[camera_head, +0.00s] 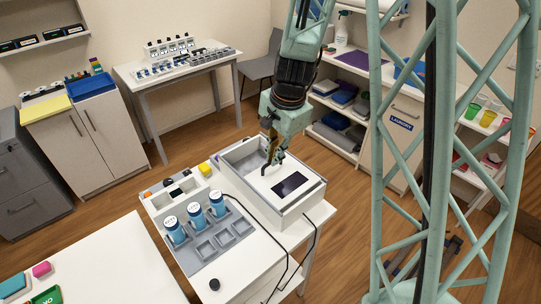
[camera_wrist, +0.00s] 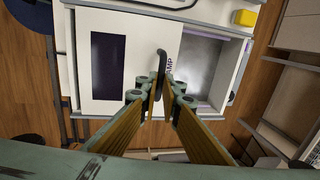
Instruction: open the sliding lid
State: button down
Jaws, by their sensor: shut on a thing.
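A white box with raised walls (camera_head: 251,199) stands on the white table. Its white sliding lid (camera_head: 268,186) carries a dark rectangular window (camera_head: 292,184) and a dark upright handle. The lid (camera_wrist: 101,107) also shows in the wrist view, where it covers the left part of the box; the grey interior (camera_wrist: 198,66) is uncovered on the right. Lettering shows beside the handle, partly hidden. My gripper (camera_head: 270,152) is over the lid, shut on the dark handle (camera_wrist: 161,58). In the wrist view, my gripper's fingers (camera_wrist: 163,98) come from below and meet at the handle, hiding its lower end.
Three blue bottles (camera_head: 196,217) stand in a grey rack (camera_head: 229,224) left of the box, with several empty slots. A yellow block (camera_head: 204,168) is near the box's back left corner. A dark cable (camera_head: 285,270) runs down the table's front. Shelves (camera_head: 335,138) stand behind.

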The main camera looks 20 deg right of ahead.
aim_at(279, 174)
dwell(0.3)
jog(key=c, duration=2.8)
grip_release()
jog(key=shift+r, duration=0.15)
jog(key=shift+s+d+r, duration=0.15)
jog(key=shift+s+r, duration=0.25)
jog(key=shift+r, duration=1.5)
jog(key=shift+s+d+r, duration=0.1)
jog(key=shift+s+r, duration=0.25)
jog(key=shift+r, duration=1.55)
jog(key=shift+s+d+r, duration=0.15)
jog(key=shift+s+r, duration=0.25)
jog(key=shift+r, duration=1.5)
